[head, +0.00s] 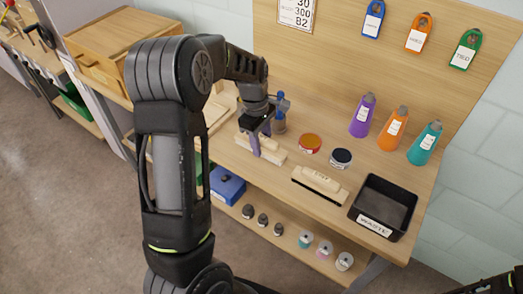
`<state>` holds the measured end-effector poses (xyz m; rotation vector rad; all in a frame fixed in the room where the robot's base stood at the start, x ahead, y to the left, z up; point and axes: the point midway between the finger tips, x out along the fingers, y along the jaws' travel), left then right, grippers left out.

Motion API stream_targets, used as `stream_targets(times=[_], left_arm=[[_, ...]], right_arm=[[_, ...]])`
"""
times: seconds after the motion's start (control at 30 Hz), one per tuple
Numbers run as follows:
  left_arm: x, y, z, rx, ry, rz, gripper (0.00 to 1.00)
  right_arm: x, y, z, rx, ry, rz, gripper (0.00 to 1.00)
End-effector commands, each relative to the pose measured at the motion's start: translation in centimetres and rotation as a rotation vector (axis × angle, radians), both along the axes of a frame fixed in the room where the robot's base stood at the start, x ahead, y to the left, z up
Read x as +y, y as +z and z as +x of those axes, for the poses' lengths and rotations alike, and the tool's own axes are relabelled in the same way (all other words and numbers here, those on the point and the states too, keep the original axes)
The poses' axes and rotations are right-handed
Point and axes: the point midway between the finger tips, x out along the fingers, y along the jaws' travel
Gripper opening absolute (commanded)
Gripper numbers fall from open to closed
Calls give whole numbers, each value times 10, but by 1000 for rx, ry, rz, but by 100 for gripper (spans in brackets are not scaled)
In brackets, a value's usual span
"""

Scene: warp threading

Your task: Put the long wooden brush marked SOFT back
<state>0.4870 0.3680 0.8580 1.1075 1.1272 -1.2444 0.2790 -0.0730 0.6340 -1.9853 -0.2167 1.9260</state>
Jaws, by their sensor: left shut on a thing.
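My left gripper (258,144) reaches down over the bench and is shut on a pale wooden brush (272,155). The fingers hide part of this brush, and no marking on it can be read. It is low over the bench top, and I cannot tell whether it touches. A second long wooden brush (320,181) with dark bristles lies on the bench to the right. It has small dark lettering on top, too small to read for certain. My right gripper is not in view; only a dark bit of my arm shows at the bottom right.
A red-lidded tin (310,143) and a dark tin (341,158) stand between the brushes and the purple, orange and teal bottles. A black WASTE tray (407,192) is at the right. A blue box (227,185) and small jars sit on the lower shelf (285,237).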

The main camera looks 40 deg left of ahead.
Motion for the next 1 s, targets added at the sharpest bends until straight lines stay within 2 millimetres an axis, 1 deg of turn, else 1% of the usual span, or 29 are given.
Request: stream_targets(times=[0.07,0.3,0.7,0.73,1.0], left_arm=[[0,-4,0,1,1,0,0],[0,-34,0,1,1,-1,0],[0,-40,0,0,0,0,0],[0,-41,0,0,0,0,38],[0,-40,0,0,0,0,59]], right_arm=[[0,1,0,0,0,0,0],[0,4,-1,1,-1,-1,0],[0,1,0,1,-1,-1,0],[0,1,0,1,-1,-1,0],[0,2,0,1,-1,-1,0]])
